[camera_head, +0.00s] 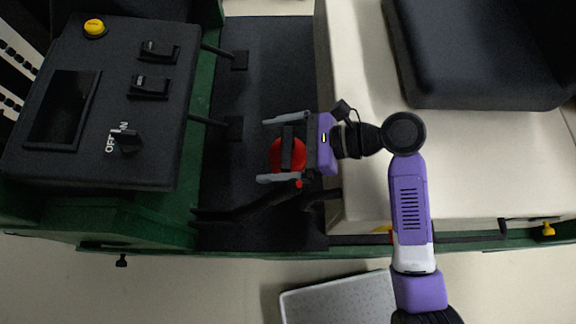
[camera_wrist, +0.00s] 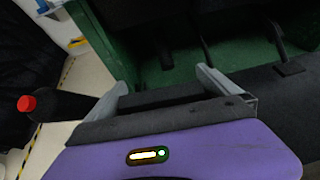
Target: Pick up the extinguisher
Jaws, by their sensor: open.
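The red extinguisher (camera_head: 277,156) is seen from above in the head view, on the dark floor of the cart in front of the cream seat base. A black part crosses over it, and its lower body is hidden. My gripper (camera_head: 265,149) is open, with one grey finger on each side of the red shape as seen from above. I cannot tell their height difference or any contact. In the wrist view my gripper (camera_wrist: 160,88) shows both grey fingers spread apart, and no red body shows between them.
The black dashboard (camera_head: 60,170) with switches stands at left. Pedals (camera_head: 233,128) are on the cart floor. The cream seat base (camera_head: 360,180) and black seat (camera_head: 470,55) are at right. A black lever with a red tip (camera_wrist: 27,103) is left of my gripper in the wrist view.

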